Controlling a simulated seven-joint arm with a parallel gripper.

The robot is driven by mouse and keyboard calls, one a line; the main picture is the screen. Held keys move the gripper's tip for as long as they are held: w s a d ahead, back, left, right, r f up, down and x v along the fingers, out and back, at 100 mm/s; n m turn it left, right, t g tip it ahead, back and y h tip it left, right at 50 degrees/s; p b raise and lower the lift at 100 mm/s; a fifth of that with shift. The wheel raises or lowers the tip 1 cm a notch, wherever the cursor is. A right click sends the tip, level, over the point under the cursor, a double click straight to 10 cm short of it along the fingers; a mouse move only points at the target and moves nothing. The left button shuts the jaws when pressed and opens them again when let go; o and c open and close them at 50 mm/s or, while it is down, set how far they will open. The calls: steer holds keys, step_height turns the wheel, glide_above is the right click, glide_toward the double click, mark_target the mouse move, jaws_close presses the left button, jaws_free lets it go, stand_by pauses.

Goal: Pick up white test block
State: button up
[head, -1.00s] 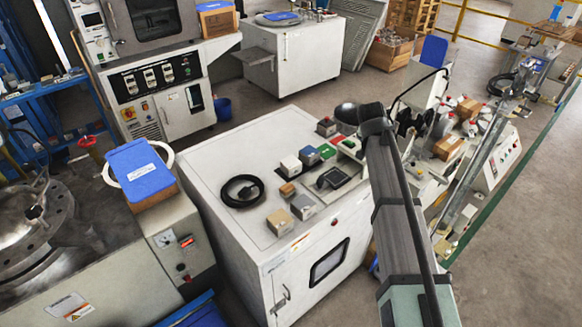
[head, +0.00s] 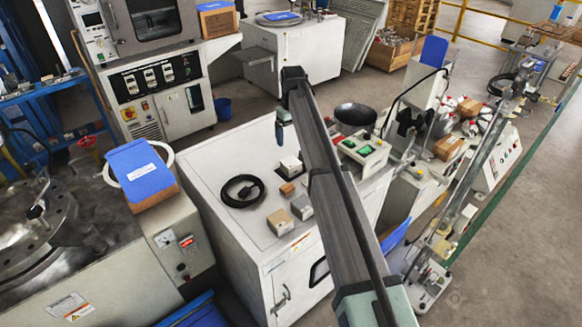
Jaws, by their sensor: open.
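The white test block (head: 291,166) sits on the flat top of the white cabinet (head: 215,165), in the middle of the head view. It is a small block with a pale top. My gripper (head: 280,136) hangs above the cabinet top, at the far end of my arm. In the picture it is just above and slightly left of the white block, with a gap between them. The jaws are open and empty. My arm crosses the right part of the cabinet top and hides what lies there.
A small brown block (head: 287,189), a grey block (head: 302,207) and a tan block (head: 280,222) lie near the white block. A black cable coil (head: 241,190) lies to the left. The cabinet's back left is clear.

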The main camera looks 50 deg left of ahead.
mark_target(291, 162)
step_height(291, 162, down, 8)
steer(key=shift+f, duration=0.25)
steer(key=shift+s+f, duration=0.2)
steer(key=shift+f, duration=2.4)
steer(key=c, duration=1.3)
steer(key=shift+c, duration=0.2)
steer(key=shift+r, duration=0.1)
